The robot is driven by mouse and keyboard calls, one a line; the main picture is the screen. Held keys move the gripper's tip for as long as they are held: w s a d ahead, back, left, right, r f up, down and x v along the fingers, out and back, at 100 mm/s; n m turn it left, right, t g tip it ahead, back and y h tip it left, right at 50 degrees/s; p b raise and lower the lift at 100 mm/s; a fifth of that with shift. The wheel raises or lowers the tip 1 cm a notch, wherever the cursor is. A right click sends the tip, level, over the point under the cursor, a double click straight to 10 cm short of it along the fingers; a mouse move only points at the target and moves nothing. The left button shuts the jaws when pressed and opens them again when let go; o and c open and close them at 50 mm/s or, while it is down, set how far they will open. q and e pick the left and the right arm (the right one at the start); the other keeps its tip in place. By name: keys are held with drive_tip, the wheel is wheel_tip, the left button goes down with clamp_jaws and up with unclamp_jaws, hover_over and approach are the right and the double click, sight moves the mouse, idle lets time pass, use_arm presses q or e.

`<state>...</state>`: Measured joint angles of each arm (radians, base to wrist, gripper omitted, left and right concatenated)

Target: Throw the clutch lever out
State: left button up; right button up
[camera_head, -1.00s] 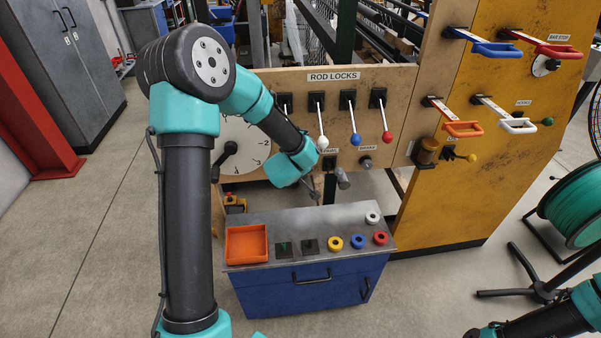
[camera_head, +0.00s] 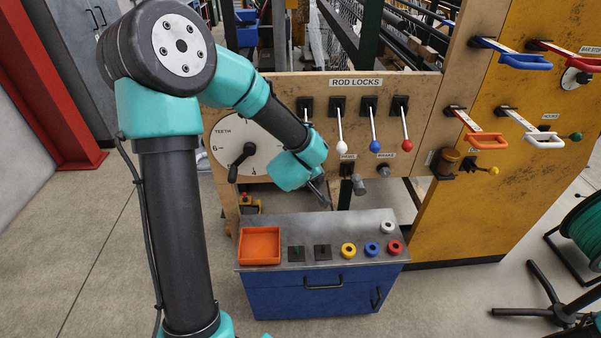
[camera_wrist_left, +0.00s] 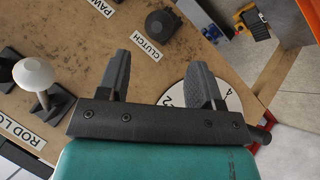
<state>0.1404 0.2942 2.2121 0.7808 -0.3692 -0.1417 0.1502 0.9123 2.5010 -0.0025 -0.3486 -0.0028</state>
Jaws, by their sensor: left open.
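The clutch control shows in the left wrist view as a round black knob (camera_wrist_left: 160,22) on the wooden panel, beside a CLUTCH label (camera_wrist_left: 145,47). It is seen nearly end-on, so its throw is hard to tell. In the head view my left arm hides it. My left gripper (camera_wrist_left: 160,80) is open and empty, its two fingers apart, with the knob beyond the fingertips and not between them. In the head view the left gripper (camera_head: 320,192) is in front of the panel's lower edge. My right gripper is not in view.
Rod lock levers with white (camera_head: 342,146), blue (camera_head: 375,146) and red (camera_head: 407,146) knobs hang above. A TEETH dial (camera_head: 232,140) is to the left. A blue cabinet (camera_head: 322,292) with an orange tray (camera_head: 259,246) stands below. A grey-tipped control (camera_head: 358,184) protrudes beside the gripper.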

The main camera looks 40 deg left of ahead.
use_arm(q)
drive_tip(key=v, duration=0.9)
idle(0.3)
drive_tip(key=s+d+f+m+g+h, duration=0.1)
drive_tip(key=d+f+m+g, duration=0.15)
drive_tip(key=f, duration=0.65)
drive_tip(key=s+d+f+m+g+h, duration=0.1)
drive_tip(key=d+f+m, duration=0.2)
drive_tip(key=f, duration=0.7)
drive_tip(key=s+d+f+m+g+h, duration=0.1)
drive_tip(key=s+d+f+m+g, duration=0.1)
drive_tip(key=s+d+f, duration=0.2)
drive_tip(key=s+d+f+m+g+h, duration=0.2)
drive_tip(key=s+d+f+g, duration=0.1)
drive_tip(key=f, duration=0.8)
drive_tip(key=shift+s+d+f, duration=0.2)
drive_tip(key=shift+s+d, duration=0.55)
drive_tip(key=shift+d, duration=0.05)
